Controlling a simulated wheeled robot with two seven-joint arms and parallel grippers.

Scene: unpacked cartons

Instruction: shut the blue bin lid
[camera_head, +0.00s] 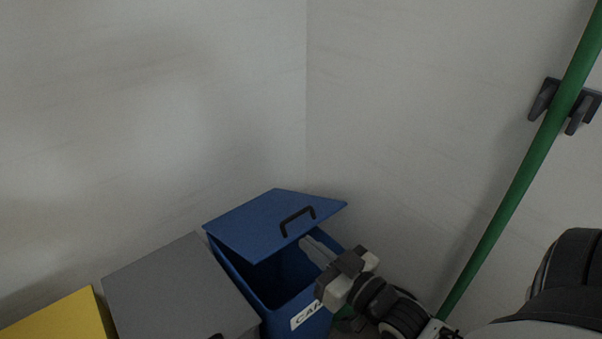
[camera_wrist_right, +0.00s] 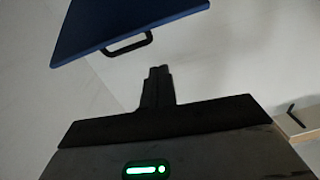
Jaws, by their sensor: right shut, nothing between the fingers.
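The blue bin (camera_head: 247,277) stands in the corner with a white label on its front. Its blue lid (camera_head: 262,222) is tilted partly open, with a dark opening under it and a black handle (camera_head: 297,219) on its upper face. My right gripper (camera_head: 310,245) is shut and empty, at the bin's right side near the lid's lower edge. In the right wrist view the shut fingers (camera_wrist_right: 159,72) point up below the lid (camera_wrist_right: 120,22) and its handle (camera_wrist_right: 128,45), with a visible gap between. My left gripper is not in view.
A bin with a grey lid (camera_head: 180,285) and a yellow one (camera_head: 60,318) stand to the left of the blue bin. A green pole (camera_head: 520,175) leans along the right wall in a dark clip (camera_head: 545,98). Walls close off the back and right.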

